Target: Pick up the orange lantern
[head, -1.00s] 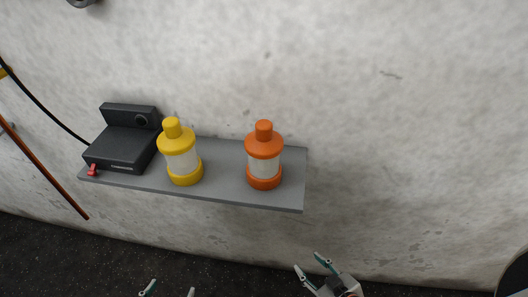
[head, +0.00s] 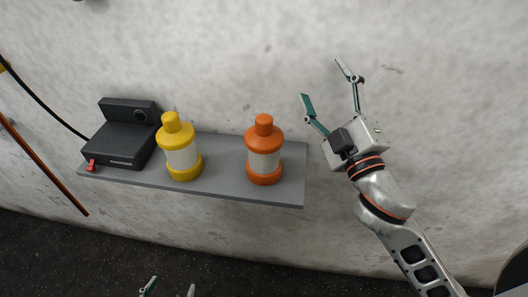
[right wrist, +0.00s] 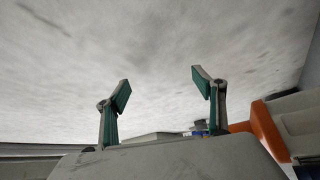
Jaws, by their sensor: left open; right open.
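The orange lantern (head: 264,141) stands upright on the right part of a grey wall shelf (head: 222,182) in the head view. It has an orange cap and base and a pale middle. My right gripper (head: 323,80) is open and empty, up and to the right of the lantern, apart from it. In the right wrist view its two fingers (right wrist: 160,82) are spread with nothing between them. My left gripper (head: 168,288) shows only its fingertips at the bottom edge, below the shelf, open and empty.
A yellow lantern (head: 181,148) stands left of the orange one, with a gap between them. A dark boxy device (head: 122,144) sits at the shelf's left end, with a black cable running to it. An orange rod (head: 42,164) slants down at left. The shelf's right end is free.

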